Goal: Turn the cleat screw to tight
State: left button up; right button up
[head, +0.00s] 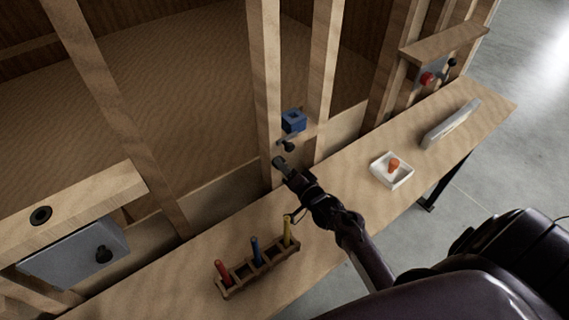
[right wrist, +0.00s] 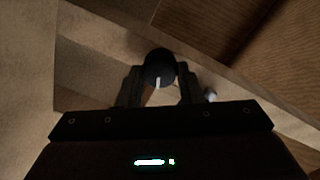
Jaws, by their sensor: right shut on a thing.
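A round black knob with a white pointer line, which looks like the cleat screw (right wrist: 159,62), sits between the two fingers of my right gripper (right wrist: 158,88) in the right wrist view. The fingers are shut on its sides. The white line points down in that view, tilted slightly left. In the head view, my right gripper (head: 281,162) reaches the wooden post above the workbench and hides the knob it holds. My left gripper is not in view.
A blue block (head: 293,121) and a dark fitting (head: 288,146) are just above the gripper. On the bench stand a rack of screwdrivers (head: 262,271), a white tray (head: 378,172) with an orange item, and a pale bar (head: 452,124). A grey panel (head: 75,257) is at left.

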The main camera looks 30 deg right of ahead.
jog(key=m+p, duration=0.4)
jog(key=m, duration=0.5)
jog(key=shift+d+y, duration=0.1)
jog(key=shift+y, duration=0.2)
jog(key=shift+m, duration=0.3)
jog(key=o, duration=1)
jog(key=shift+f, duration=0.1)
jog(key=s, duration=0.2)
jog(key=s+d, duration=0.1)
jog(key=s, duration=0.4)
jog(key=shift+s+d+r+b, duration=0.15)
jog(key=shift+s+r+b, duration=0.05)
jog(key=shift+s+b, duration=0.15)
